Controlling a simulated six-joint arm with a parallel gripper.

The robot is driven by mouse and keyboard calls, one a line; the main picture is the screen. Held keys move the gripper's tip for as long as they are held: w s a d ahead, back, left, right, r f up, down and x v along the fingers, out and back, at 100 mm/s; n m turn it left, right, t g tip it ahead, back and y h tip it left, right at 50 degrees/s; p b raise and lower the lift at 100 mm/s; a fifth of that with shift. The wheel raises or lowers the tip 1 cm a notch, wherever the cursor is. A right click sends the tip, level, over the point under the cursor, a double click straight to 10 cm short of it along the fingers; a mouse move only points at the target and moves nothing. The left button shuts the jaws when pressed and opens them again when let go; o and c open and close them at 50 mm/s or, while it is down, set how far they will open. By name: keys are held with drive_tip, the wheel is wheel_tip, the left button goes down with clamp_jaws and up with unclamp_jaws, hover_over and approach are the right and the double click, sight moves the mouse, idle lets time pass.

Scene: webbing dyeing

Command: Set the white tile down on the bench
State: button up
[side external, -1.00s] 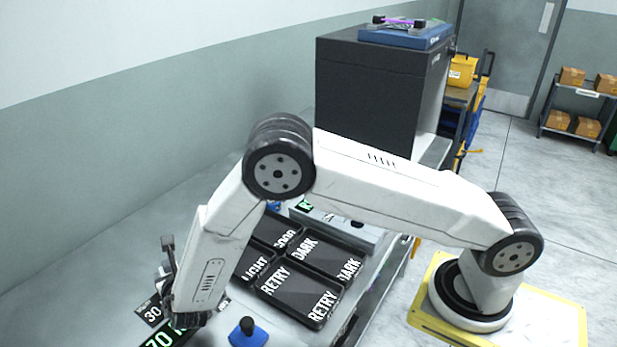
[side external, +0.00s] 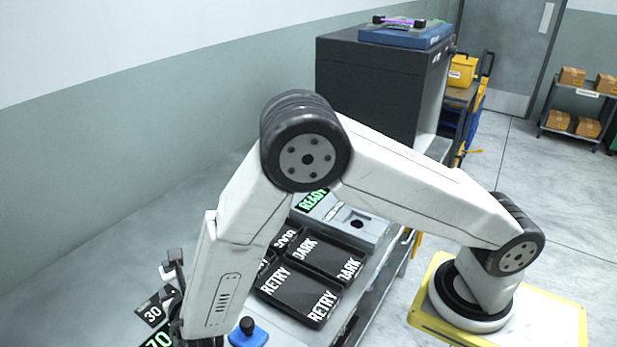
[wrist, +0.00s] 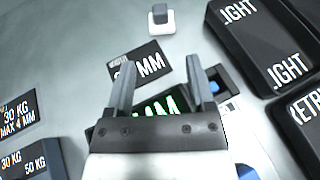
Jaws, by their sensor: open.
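A small white tile (wrist: 160,29) with a grey knob sits on the bench (wrist: 75,45) at the top of the wrist view. It appears to rest flat, beyond my fingertips and apart from them. My gripper (wrist: 160,65) is open, with nothing held between its two fingers. A card marked MM (wrist: 141,63) lies on the bench below and between the fingers.
A blue block with a black knob (side external: 248,338) is near the gripper. A device reading READY (side external: 345,222) stands behind. Labelled weight holders (wrist: 28,160) lie left.

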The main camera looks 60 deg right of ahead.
drive_tip(key=s+d+r+m+g+h, duration=0.1)
drive_tip(key=s+d+r+m+g, duration=0.1)
drive_tip(key=s+d+m+g, duration=0.35)
drive_tip(key=s+d+r+m+g+h, duration=0.1)
drive_tip(key=s+d+m+g, duration=0.15)
drive_tip(key=d+m, duration=0.6)
drive_tip(key=s+d+r+m+g+y, duration=0.1)
drive_tip(key=s+d+r+m+y, duration=0.1)
drive_tip(key=m, duration=0.6)
drive_tip(key=s+d+r+m+g+y, duration=0.1)
drive_tip(key=s+d+r+m+y, duration=0.2)
drive_tip(key=s+d+m+y, duration=0.2)
drive_tip(key=s+d+m, duration=0.1)
drive_tip(key=s+m, duration=0.2)
drive_tip(key=m, duration=0.1)
drive_tip(key=shift+s+r+m, duration=0.25)
drive_tip(key=shift+m, duration=0.05)
drive_tip(key=shift+o, duration=0.5)
drive_tip(key=shift+d, duration=0.1)
